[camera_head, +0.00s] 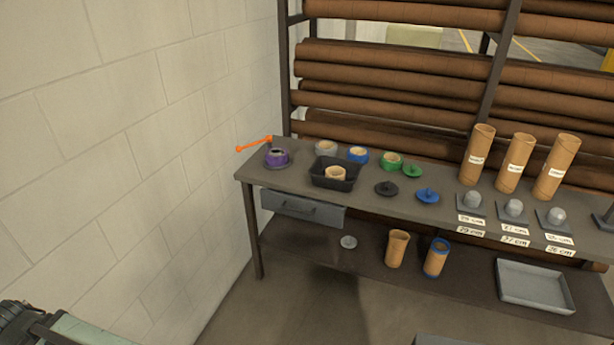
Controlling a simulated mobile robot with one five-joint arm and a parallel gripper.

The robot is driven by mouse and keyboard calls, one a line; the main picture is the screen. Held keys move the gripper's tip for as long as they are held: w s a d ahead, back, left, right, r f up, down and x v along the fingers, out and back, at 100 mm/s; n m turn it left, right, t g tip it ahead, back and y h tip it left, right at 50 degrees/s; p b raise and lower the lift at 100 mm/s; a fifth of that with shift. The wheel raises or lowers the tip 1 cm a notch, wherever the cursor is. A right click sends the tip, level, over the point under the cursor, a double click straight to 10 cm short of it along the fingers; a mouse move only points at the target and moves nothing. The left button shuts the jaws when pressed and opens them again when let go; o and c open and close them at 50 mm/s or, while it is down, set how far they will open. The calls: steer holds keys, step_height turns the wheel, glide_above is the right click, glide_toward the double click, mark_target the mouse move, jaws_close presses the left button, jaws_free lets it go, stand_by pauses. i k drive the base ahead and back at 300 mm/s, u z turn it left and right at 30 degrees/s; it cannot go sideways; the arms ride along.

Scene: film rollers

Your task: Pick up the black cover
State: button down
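The black cover (387,188) is a small dark disc with a knob on top. It lies flat on the grey workbench (300,177), right of the black tray (334,184) and left of the blue cover (428,195). It appears apart from both, with its knob up. Nothing hides it. My gripper is not in view, so I cannot see where it is relative to the cover.
A green cover (412,171) and a green-rimmed roll (391,161) sit just behind the black cover. Upright cardboard tubes (515,163) stand to the right. A drawer (302,208) hangs under the bench. A block wall (150,150) closes the left.

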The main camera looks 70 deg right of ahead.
mark_target(387, 188)
steer(key=z, duration=3.1)
